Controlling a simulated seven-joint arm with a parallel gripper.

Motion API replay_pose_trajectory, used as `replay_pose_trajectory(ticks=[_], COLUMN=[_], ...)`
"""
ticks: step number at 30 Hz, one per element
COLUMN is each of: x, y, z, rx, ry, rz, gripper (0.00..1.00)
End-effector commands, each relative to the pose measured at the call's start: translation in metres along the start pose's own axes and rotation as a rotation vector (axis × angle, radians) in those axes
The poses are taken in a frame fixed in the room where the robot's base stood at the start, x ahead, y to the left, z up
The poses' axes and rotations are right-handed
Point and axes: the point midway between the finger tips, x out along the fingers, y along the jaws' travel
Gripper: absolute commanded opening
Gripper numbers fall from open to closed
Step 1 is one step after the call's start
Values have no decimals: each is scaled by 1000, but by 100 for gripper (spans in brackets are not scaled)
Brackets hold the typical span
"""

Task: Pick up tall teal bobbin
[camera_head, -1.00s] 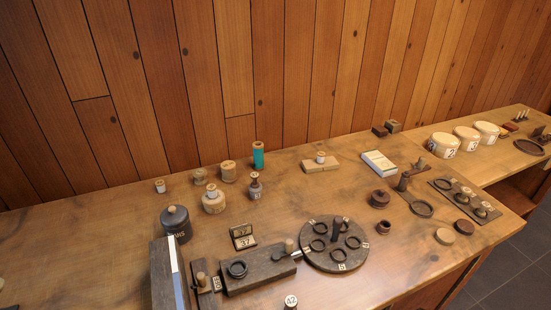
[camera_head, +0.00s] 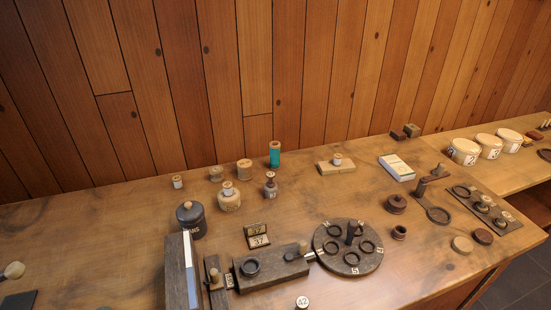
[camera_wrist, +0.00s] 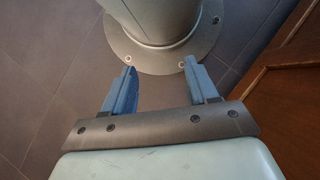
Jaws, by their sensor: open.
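The tall teal bobbin (camera_head: 274,155) stands upright at the back of the bench, close to the wooden wall, with pale wooden ends and teal thread. My gripper (camera_wrist: 160,85) shows only in the wrist view. Its two blue fingers are apart with nothing between them. It hangs over the grey tiled floor beside my own base, away from the bench top. The bobbin does not show in the wrist view.
A round jar (camera_head: 229,197) and a dark canister (camera_head: 191,219) are nearer. A wooden block (camera_head: 336,167) lies to the right. A wooden panel (camera_wrist: 284,85) is beside my gripper.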

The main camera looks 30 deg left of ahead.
Motion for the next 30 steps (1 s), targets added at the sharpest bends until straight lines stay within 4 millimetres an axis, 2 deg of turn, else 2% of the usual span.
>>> replay_pose_trajectory(ticks=[11,15,23,26,29,30], x=[0,0,-1,-5,-17,-24], y=[0,0,0,3,11,16], z=[0,0,-2,-16,-48,-64], rx=[0,0,2,23,73,101], ry=[1,1,4,30,95,129], rz=[0,0,-1,-8,-25,-34], gripper=[58,71,72,72,72,72])
